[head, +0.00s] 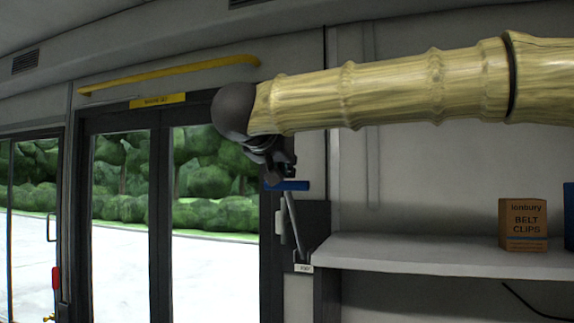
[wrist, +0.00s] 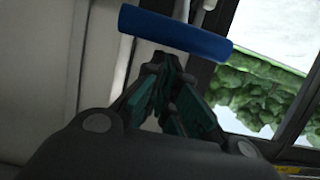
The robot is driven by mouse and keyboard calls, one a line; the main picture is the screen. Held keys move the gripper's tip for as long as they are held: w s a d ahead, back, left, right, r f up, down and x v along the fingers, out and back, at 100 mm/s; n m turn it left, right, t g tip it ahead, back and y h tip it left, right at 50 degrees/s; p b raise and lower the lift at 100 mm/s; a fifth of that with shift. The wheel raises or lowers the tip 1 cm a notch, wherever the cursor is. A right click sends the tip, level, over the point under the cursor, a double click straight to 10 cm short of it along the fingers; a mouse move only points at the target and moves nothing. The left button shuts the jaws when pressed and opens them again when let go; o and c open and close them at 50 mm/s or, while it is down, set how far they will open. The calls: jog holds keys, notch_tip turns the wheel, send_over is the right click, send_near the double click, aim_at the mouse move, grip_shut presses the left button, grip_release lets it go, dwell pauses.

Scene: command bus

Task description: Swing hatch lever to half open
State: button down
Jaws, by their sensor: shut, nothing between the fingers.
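The hatch lever has a blue cross handle (head: 290,185) on a thin grey rod that runs down, slightly tilted, to a bracket by the door post in the head view. The handle also shows in the wrist view (wrist: 175,32), lying across the top just beyond the fingertips. My gripper (head: 272,182) is at the left end of the handle in the head view. In the wrist view my gripper (wrist: 163,62) has its fingertips together, with nothing between them. I cannot tell whether the fingertips touch the handle.
A grey shelf (head: 430,255) to the right bears a box of belt clips (head: 523,224). Glazed doors (head: 165,210) stand to the left, with a yellow rail (head: 170,73) above them. A small label (head: 303,268) sits at the lever's foot.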

jog(key=shift+w+d+r+p, duration=0.3)
jog(key=shift+w+r+p, duration=0.45)
jog(key=shift+w+p, duration=0.25)
jog(key=shift+a+r, duration=0.1)
jog(key=shift+r, duration=0.45)
jog(key=r+b+v, duration=0.1)
jog(key=b+v, duration=0.1)
jog(key=v, duration=0.7)
jog(key=shift+w+d+b, duration=0.2)
jog(key=shift+b, duration=0.1)
